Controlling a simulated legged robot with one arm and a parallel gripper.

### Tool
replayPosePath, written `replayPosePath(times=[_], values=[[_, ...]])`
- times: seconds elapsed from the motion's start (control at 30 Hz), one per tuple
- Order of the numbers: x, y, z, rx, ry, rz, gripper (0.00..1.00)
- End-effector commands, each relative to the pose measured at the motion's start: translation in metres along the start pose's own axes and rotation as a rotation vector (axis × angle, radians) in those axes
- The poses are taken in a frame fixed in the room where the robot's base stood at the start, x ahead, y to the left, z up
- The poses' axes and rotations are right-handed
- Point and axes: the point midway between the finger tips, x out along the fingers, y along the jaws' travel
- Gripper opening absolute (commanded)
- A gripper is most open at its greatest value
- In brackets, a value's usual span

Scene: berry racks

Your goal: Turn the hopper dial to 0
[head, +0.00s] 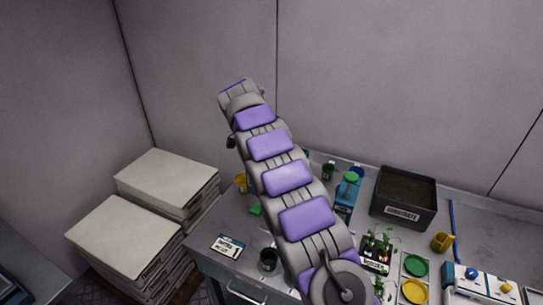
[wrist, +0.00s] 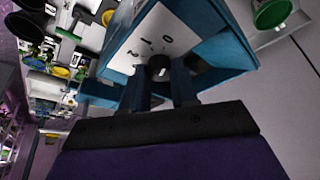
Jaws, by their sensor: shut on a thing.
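In the wrist view, the blue hopper (wrist: 215,58) has a white face plate marked 0, 1 and 2 (wrist: 151,30). A small dark dial (wrist: 158,68) sits below these numbers, with a short pale mark on it. My gripper (wrist: 161,78) has its two dark fingers on either side of the dial and is shut on it. I cannot tell for certain which number the dial points to. In the head view my arm covers the gripper and the dial. A blue unit with a green top (head: 349,186) shows just right of the arm.
A dark cup (head: 268,260) and a label card (head: 228,246) lie left of the arm. White stacks (head: 125,235) stand further left.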

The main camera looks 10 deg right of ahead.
Motion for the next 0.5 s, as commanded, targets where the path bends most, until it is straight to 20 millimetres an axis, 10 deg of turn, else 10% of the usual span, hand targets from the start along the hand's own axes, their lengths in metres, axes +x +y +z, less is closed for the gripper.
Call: replayPosePath(times=[0.27, 0.3, 0.5], values=[[0.0014, -0.0007, 0.0019, -0.002, -0.002, 0.001, 0.00], [0.0014, -0.0007, 0.0019, -0.002, -0.002, 0.001, 0.29], [0.0005, 0.0002, 0.0012, -0.001, -0.001, 0.000, 0.39]])
